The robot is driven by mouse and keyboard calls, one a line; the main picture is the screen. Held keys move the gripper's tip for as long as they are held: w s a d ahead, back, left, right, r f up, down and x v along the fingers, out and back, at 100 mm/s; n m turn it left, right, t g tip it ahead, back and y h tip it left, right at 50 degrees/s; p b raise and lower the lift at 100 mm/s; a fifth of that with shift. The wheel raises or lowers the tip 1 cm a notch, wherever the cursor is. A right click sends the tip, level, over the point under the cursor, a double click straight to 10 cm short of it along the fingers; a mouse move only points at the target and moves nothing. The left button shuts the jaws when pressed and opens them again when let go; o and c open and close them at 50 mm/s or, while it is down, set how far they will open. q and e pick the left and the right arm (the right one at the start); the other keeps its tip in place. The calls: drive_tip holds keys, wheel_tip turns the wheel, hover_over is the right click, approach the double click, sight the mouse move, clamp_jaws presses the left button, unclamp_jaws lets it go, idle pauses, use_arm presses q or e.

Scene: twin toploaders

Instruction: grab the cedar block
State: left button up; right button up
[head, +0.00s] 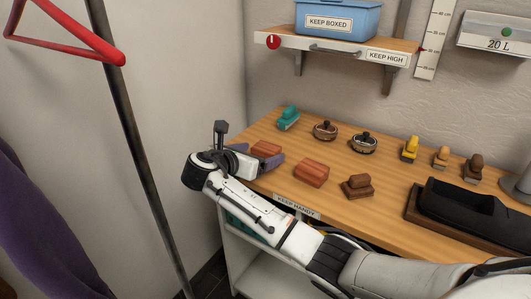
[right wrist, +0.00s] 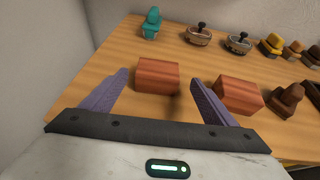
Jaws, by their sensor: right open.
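Two reddish-brown wooden blocks that look like cedar lie on the wooden shelf top. The left block (head: 267,147) is near my right gripper (head: 259,156); the other block (head: 312,172) lies to its right. In the right wrist view, the left block (right wrist: 157,75) shows between the open purple fingers of my right gripper (right wrist: 158,78), at or just beyond the tips, with space on both sides. The right block (right wrist: 240,95) is outside the right finger, which partly overlaps it. Whether any finger touches a block cannot be told. My left gripper is not in view.
A teal brush (head: 288,118), two round brushes (head: 325,130) (head: 363,143), a brown brush (head: 358,187), several yellow and brown ones (head: 410,149) and a black tray (head: 465,212) share the top. A wall shelf (head: 340,47) hangs above; a dark pole (head: 130,130) stands at left.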

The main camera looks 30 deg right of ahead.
sight(262, 150)
drive_tip(key=x, duration=0.5)
drive_tip(key=shift+w, duration=0.3)
drive_tip(key=c, duration=1.1)
drive_tip(key=shift+r, duration=0.1)
drive_tip(key=shift+c, duration=0.2)
